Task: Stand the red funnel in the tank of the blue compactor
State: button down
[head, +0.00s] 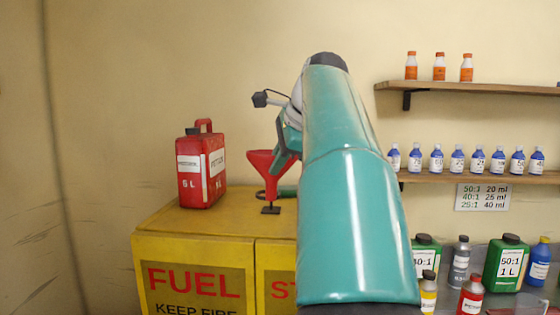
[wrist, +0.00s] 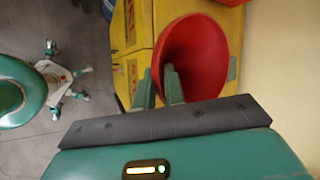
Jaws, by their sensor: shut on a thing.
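The red funnel (head: 262,161) is upright over the yellow cabinet top in the head view, its wide mouth up and its stem down. Its mouth and inside also show in the wrist view (wrist: 200,45). My gripper (wrist: 158,85) is shut on the funnel's rim, with one finger inside the mouth and one outside. In the head view my gripper (head: 281,160) is partly hidden behind my arm. A small black piece shows at the stem's foot; I cannot tell whether the funnel rests on it. The blue compactor and its tank are not in view.
A red fuel can (head: 203,168) stands on the yellow cabinet (head: 190,222), left of the funnel. At right are a shelf of blue bottles (head: 477,160), an upper shelf (head: 480,88) with orange-labelled bottles, and several containers below, including a green jug (head: 508,262).

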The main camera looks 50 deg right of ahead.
aim_at(271, 178)
jog(key=shift+n, duration=0.3)
jog(key=f, duration=0.1)
jog(key=a+f, duration=0.1)
jog(key=f, duration=0.1)
jog(key=shift+w+a+f, duration=0.2)
jog(key=shift+a+f, duration=0.05)
jog(key=shift+f, duration=0.1)
jog(key=w+a+f+n+g+y, duration=0.1)
jog(key=a+f+n, duration=0.3)
jog(key=a+f, duration=0.6)
jog(key=w+a+f+n+g+y, duration=0.1)
jog(key=a+f, duration=0.9)
jog(key=f, duration=2.6)
jog(key=w+a+f+n+g+y, duration=0.1)
jog(key=w+a+f+n+y, duration=0.4)
jog(key=f, duration=1.8)
jog(key=shift+w+a+n+g, duration=0.45)
jog(key=shift+a+n, duration=0.95)
jog(key=shift+a, duration=1.25)
